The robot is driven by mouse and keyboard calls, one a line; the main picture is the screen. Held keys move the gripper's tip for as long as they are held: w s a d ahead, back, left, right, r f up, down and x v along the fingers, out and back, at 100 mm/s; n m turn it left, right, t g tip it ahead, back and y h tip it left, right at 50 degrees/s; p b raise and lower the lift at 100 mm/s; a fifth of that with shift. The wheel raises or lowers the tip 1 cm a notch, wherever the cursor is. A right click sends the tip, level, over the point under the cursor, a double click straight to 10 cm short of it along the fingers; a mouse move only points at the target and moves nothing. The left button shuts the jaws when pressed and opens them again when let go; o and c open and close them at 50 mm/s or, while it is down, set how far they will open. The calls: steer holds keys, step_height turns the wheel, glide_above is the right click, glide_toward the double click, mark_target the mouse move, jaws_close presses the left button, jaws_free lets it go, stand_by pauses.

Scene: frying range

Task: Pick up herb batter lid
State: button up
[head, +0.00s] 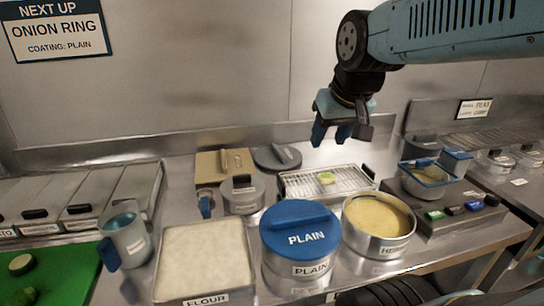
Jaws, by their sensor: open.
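The pot of herb batter (380,250) stands uncovered at the right of the counter, with yellowish batter in it and a partly hidden label. A dark grey round lid (277,157) with a raised handle lies at the back, against the wall ledge. I see no readable label on it, so I cannot tell for sure that it is the herb lid. A blue lid marked PLAIN (300,224) sits on the pot beside the herb pot. My gripper (340,134) is open and empty, pointing down above the back of the counter, right of the grey lid and apart from it.
A wire rack (300,187) with a green slice stands below my gripper. A lidded grey pot (242,205) and tan board (207,166) are left of it. A flour tray (165,275) and jug (127,240) stand in front left. A scale-like unit (470,222) with a blue-rimmed container is right.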

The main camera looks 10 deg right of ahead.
steer(key=w, duration=1.1)
steer(key=g, duration=0.1)
glide_toward(279, 150)
steer(key=shift+n, duration=0.4)
steer(key=x, duration=0.9)
steer(key=shift+r, duration=0.1)
jaws_close()
